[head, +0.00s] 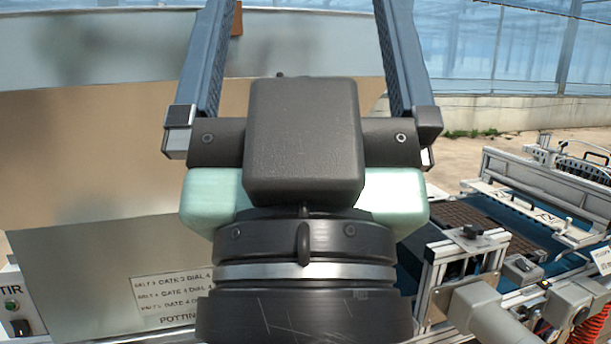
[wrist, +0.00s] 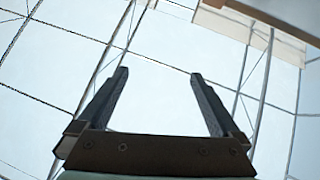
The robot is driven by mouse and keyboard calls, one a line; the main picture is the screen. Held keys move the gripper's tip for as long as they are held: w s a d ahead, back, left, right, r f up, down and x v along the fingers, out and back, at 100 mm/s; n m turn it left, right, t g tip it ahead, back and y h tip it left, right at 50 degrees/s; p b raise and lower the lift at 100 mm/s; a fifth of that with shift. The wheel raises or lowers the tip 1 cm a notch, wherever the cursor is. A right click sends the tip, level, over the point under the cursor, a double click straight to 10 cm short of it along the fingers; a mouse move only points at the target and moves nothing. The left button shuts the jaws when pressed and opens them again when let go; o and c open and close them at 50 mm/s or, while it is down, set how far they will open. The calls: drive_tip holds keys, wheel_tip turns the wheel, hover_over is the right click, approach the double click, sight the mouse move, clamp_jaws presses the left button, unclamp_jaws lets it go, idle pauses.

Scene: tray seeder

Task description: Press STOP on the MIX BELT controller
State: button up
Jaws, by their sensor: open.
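My gripper (head: 303,15) fills the middle of the head view, pointing up, with its two fingers wide apart and nothing between them. The wrist view shows the same gripper (wrist: 159,73) open and empty against the greenhouse roof. I cannot make out a controller labelled MIX BELT or a STOP button in either view. A control box (head: 18,310) at the lower left edge has a green button and a cut-off label ending in "TIR". My gripper is well apart from it. My arm hides the centre of the head view.
A large metal hopper (head: 90,150) stands at the left, with a label plate (head: 172,292) listing belt, gate and dial settings. At the right is a seeder line with a blue belt (head: 505,228), a dark tray (head: 465,222) and a small grey box (head: 524,268). Concrete floor lies behind.

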drive_tip(key=shift+r, duration=0.1)
clamp_jaws()
idle(0.5)
idle(1.2)
